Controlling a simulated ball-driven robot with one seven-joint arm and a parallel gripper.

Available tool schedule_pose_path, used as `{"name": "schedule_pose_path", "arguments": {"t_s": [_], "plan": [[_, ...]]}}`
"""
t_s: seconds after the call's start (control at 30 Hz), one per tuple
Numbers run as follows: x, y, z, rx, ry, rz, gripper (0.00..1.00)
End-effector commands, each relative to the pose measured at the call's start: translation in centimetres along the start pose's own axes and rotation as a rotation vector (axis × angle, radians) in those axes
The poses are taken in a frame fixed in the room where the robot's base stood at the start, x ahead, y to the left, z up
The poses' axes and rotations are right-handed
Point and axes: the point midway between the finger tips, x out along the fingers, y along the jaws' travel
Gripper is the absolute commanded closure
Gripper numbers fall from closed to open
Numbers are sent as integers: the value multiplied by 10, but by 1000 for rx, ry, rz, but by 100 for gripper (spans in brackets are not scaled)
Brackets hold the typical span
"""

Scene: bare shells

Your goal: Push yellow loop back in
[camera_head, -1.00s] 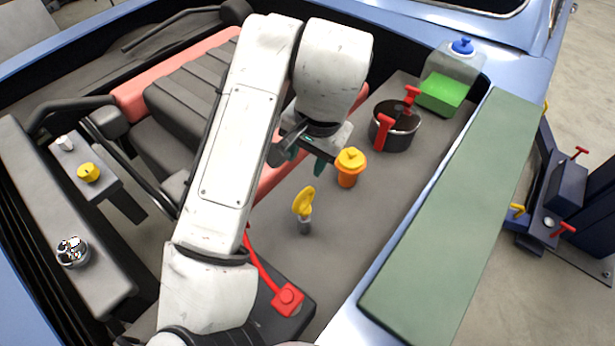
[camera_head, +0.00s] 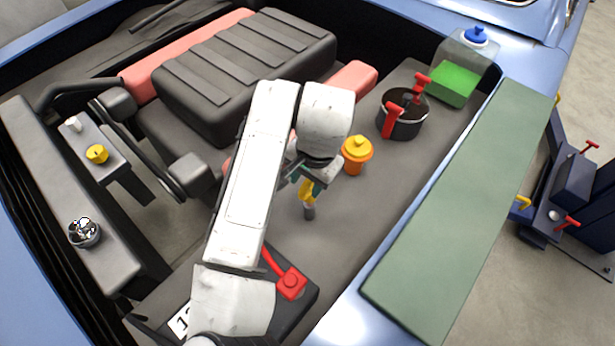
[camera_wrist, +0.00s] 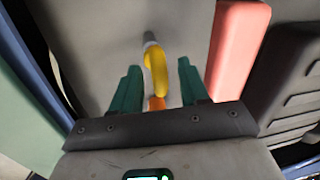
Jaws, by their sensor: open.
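The yellow loop (camera_head: 307,191) is the handle on top of a short grey stem (camera_head: 309,213) rising from the dark grey deck. In the head view my gripper (camera_head: 303,178) is right at the loop and covers its upper part. In the wrist view the yellow loop (camera_wrist: 157,75) appears between the two green fingers of my gripper (camera_wrist: 159,68), with a gap on either side. The fingers are apart and hold nothing. The grey stem (camera_wrist: 149,38) shows beyond the loop.
An orange filler with a yellow cap (camera_head: 356,155) stands close right of my gripper. A black pot with red handles (camera_head: 403,122) and a green-liquid tank (camera_head: 460,75) are behind. A red connector (camera_head: 291,283) is at the front. A long green panel (camera_head: 455,210) borders the right.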

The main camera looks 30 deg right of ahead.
Motion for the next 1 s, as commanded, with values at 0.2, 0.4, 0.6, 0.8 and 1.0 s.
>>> {"name": "schedule_pose_path", "arguments": {"t_s": [0.2, 0.4, 0.6, 0.8, 1.0], "plan": [[1, 0, 0, 0, 0, 0, 56], [1, 0, 0, 0, 0, 0, 70], [1, 0, 0, 0, 0, 0, 89], [1, 0, 0, 0, 0, 0, 100], [1, 0, 0, 0, 0, -1, 100]]}}
